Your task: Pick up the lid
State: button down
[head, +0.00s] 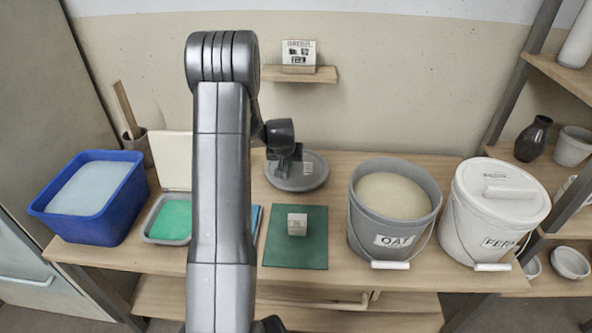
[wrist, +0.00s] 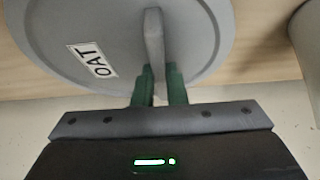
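The grey round lid marked OAT lies on the table behind the green mat in the head view (head: 283,182). It fills the top of the wrist view (wrist: 85,35), with its raised bar handle (wrist: 154,35) in the middle. My gripper (head: 285,165) is over the lid's left part in the head view. In the wrist view my gripper's green fingers (wrist: 159,72) stand on either side of the handle's near end. The gap between them is about as wide as the handle. Whether they press on it cannot be told.
A grey OAT bucket (head: 361,226) stands uncovered on the right, beside a white lidded FERN bucket (head: 470,225). A small pale block (head: 297,224) sits on the green mat (head: 296,255). A blue tub (head: 118,212) and a tray of green glaze (head: 171,220) stand left.

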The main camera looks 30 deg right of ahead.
notch_tip(320, 180, up, 10)
jog(key=shift+p, duration=0.4)
dwell(0.3)
